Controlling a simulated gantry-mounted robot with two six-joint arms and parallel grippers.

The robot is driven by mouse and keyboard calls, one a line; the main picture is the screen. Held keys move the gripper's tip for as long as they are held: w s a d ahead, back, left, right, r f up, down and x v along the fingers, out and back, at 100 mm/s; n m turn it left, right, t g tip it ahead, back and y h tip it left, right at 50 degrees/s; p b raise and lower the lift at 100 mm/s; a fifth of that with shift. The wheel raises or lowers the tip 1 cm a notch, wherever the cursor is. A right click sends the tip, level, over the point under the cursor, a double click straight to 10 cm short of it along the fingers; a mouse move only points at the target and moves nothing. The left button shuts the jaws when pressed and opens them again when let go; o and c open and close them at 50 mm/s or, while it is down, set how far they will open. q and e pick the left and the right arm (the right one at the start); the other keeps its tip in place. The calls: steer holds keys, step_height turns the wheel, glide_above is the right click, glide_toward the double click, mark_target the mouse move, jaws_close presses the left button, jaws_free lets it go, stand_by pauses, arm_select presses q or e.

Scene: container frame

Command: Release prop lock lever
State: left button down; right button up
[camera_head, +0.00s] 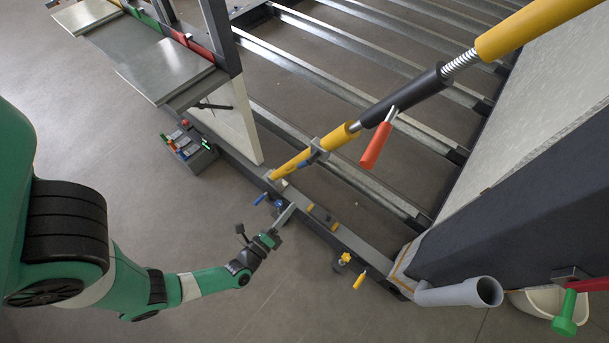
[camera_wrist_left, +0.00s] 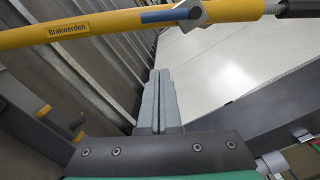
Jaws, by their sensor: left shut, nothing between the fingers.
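The yellow prop (camera_head: 295,164) rises diagonally from the frame's lower rail to the upper right; it also crosses the top of the left wrist view (camera_wrist_left: 110,25), with a label on it. A grey collar (camera_head: 317,150) sits around the prop, with a blue lever (camera_head: 304,163) lying along the tube. In the wrist view the blue lever (camera_wrist_left: 163,15) points left from the collar (camera_wrist_left: 190,13). A red handle (camera_head: 376,145) sticks out higher up. My left gripper (camera_head: 291,208) is shut and empty, below the prop's lower end and apart from the lever. My right gripper is out of view.
The lower rail (camera_head: 340,232) carries small blue and yellow handles near my gripper. A grey pipe (camera_head: 460,293) juts out at the lower right. A control box (camera_head: 190,148) stands left of the white panel (camera_head: 238,115). The floor in front is clear.

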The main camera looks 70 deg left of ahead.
arm_select(q)
steer(key=shift+w, duration=0.1)
steer(key=w+a+r+b, duration=0.2)
steer(key=w+a+b, duration=0.4)
steer(key=w+a, duration=0.1)
steer(key=shift+w+a, duration=0.15)
steer(key=shift+a, duration=0.75)
